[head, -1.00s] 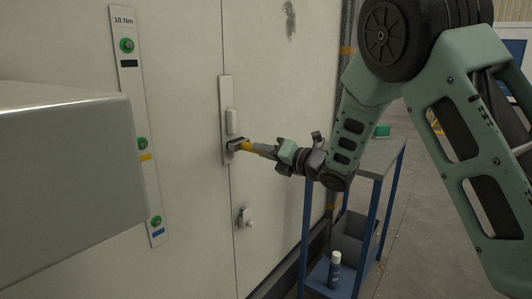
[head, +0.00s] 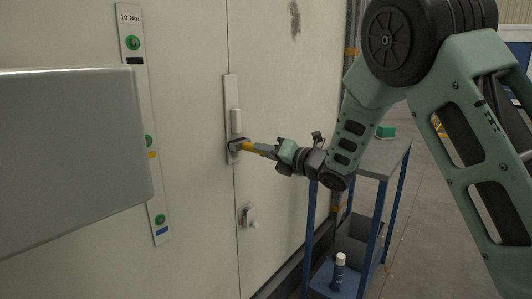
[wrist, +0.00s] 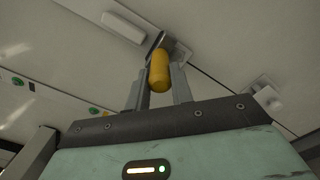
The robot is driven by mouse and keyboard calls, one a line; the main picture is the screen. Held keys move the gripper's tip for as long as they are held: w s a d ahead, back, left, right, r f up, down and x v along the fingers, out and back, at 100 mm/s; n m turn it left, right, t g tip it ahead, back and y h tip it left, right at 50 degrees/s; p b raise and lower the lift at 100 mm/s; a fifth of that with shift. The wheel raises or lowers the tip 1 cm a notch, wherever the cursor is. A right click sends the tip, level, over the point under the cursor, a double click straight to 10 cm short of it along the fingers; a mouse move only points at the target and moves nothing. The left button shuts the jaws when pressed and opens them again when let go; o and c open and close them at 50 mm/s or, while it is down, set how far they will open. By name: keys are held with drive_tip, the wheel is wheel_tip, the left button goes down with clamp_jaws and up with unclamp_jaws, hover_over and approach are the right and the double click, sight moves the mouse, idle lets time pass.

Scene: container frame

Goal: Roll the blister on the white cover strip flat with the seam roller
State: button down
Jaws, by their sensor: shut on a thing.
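The white cover strip (head: 230,92) runs upright on the pale wall. A raised white blister (head: 236,120) stands out from it; a raised white bar like it shows in the wrist view (wrist: 123,27). My gripper (head: 268,151) is shut on the yellow handle of the seam roller (head: 252,146). The roller's dark head is at the strip, just below the blister; I cannot tell whether it presses on it. In the wrist view the yellow handle (wrist: 160,70) sits between both fingers, and the head is partly hidden behind it.
A label strip (head: 133,50) with green knobs is on the wall to the left. A latch (head: 247,216) is below the strip. A large grey box shape (head: 70,140) fills the near left. A blue-legged cart (head: 376,168) with a spray can (head: 338,272) stands at the right.

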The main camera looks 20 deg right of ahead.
drive_tip(key=shift+f+b, duration=2.75)
drive_tip(key=shift+b, duration=0.6)
drive_tip(key=shift+w+a+r+p, duration=0.1)
drive_tip(key=shift+r+p, duration=0.7)
drive_tip(key=shift+r, duration=2.3)
wheel_tip(320, 180, down, 3)
drive_tip(key=b, duration=0.4)
drive_tip(key=shift+f, duration=0.1)
drive_tip(key=shift+f, duration=0.1)
wheel_tip(320, 180, down, 3)
drive_tip(key=b, duration=0.3)
drive_tip(key=shift+b, duration=0.35)
